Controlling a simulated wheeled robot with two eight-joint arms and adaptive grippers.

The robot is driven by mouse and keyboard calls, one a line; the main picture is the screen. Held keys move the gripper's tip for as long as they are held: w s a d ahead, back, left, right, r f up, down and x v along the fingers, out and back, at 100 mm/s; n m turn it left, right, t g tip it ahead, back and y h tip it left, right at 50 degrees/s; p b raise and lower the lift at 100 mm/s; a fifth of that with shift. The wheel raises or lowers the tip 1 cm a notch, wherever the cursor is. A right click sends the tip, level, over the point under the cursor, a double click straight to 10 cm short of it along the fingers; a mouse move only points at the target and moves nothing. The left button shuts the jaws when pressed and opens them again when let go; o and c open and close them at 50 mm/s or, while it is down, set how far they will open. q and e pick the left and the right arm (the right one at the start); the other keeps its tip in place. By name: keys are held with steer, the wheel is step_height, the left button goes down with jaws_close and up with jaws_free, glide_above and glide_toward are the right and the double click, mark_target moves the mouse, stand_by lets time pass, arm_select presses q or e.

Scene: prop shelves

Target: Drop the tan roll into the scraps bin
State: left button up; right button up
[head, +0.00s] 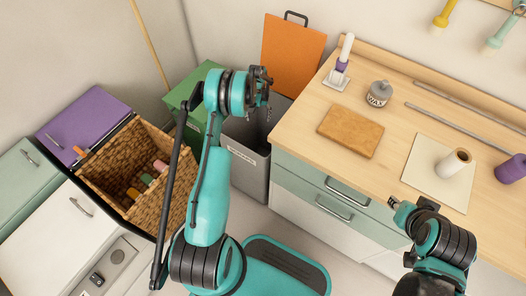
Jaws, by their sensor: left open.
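The grey scraps bin (250,168) stands on the floor against the left end of the wooden counter, its label on the front. My left gripper (266,92) is open above the bin's mouth, with nothing seen between its fingers. The bin's inside is dark and largely hidden by my gripper and arm.
A wicker basket (181,208) with several small coloured rolls stands left of my left arm. An orange board (292,55) leans behind the bin.

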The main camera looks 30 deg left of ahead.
arm_select(q)
step_height(320, 180, up, 10)
stand_by(0.3)
steer(key=shift+r, duration=0.1)
